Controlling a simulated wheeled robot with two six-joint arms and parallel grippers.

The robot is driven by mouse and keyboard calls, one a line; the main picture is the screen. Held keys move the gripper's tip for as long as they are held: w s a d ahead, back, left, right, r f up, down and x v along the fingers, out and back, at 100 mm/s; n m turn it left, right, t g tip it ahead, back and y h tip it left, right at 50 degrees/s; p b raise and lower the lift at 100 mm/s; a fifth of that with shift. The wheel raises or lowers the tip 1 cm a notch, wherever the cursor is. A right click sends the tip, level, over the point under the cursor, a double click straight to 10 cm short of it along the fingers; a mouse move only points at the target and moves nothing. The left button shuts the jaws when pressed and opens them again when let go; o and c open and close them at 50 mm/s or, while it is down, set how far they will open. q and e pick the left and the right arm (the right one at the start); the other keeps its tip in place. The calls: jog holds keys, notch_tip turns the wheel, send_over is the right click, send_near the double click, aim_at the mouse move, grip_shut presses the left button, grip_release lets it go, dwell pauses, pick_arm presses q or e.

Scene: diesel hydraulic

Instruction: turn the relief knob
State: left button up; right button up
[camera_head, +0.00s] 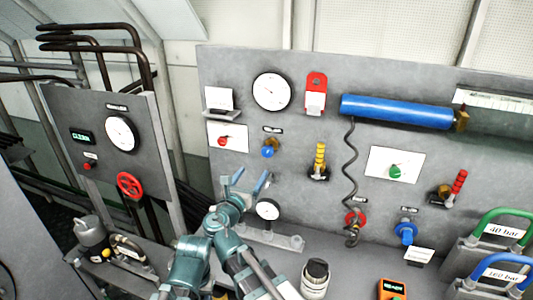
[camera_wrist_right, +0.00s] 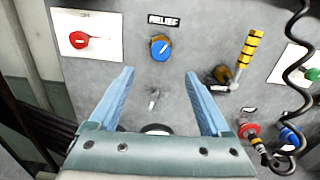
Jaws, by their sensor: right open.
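The relief knob (camera_head: 269,149) is a round blue knob with a brass collar on the grey panel, under a small dark label. In the right wrist view the relief knob (camera_wrist_right: 160,49) has a pale line across its face, and the label above it reads RELIEF. My right gripper (camera_head: 250,180) is open and empty, below and slightly left of the knob in the head view. In the wrist view its two blue fingers (camera_wrist_right: 160,74) are spread wide, with the knob beyond and between their tips, apart from both. My left gripper is not in view.
A red knob on a white plate (camera_head: 227,138) is left of the relief knob. A yellow-banded lever (camera_head: 319,162) is to its right. A small gauge (camera_head: 267,209) sits below, and a large gauge (camera_head: 271,91) above. A coiled black hose (camera_head: 349,180) hangs further right.

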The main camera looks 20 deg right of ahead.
aim_at(266, 153)
jog(key=x, duration=1.3)
jog(key=shift+w+d, duration=0.3)
grip_shut()
